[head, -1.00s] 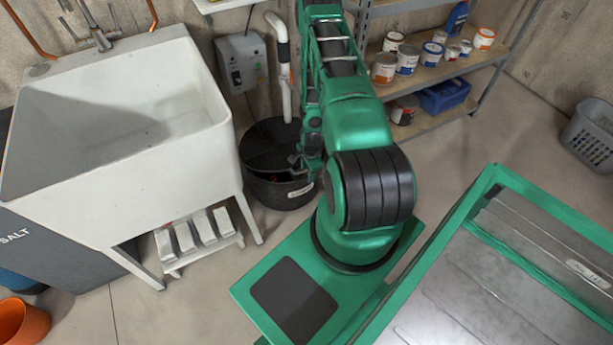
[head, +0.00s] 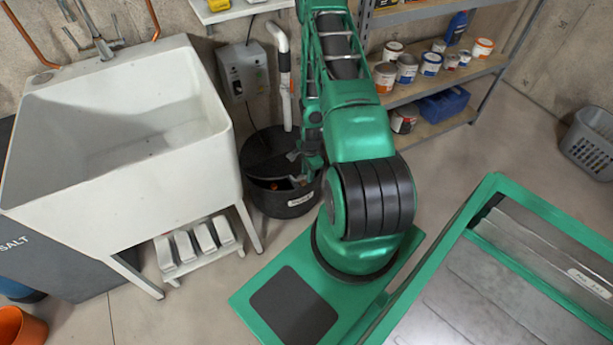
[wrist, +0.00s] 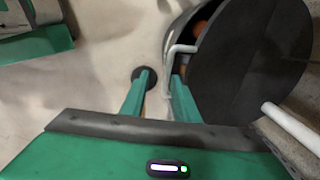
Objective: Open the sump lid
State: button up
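The sump is a black round basin (head: 268,201) on the floor between the sink and my arm. Its dark lid (head: 268,152) is tilted up, hinged side towards the wall, and a gap with something orange inside shows under its front edge. In the wrist view the lid (wrist: 252,62) is a large dark disc on the right, with a pale bent handle (wrist: 169,68) at its edge. My gripper (wrist: 161,76) has its fingers apart, with the handle between them, nearer the right finger. In the head view my gripper (head: 303,160) is at the lid's right edge, partly hidden by my arm.
A white sink (head: 120,130) stands close on the left. A white pipe (head: 285,80) rises behind the lid, beside a grey wall box (head: 243,72). A shelf with paint cans (head: 431,64) stands at the right. Bare floor lies in front of the basin.

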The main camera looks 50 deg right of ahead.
jog(key=shift+w+d+r, duration=0.1)
jog(key=shift+w+r, duration=0.1)
jog(key=shift+r, duration=1)
jog(key=shift+w+r, duration=0.2)
jog(key=shift+r, duration=0.95)
jog(key=shift+c, duration=0.7)
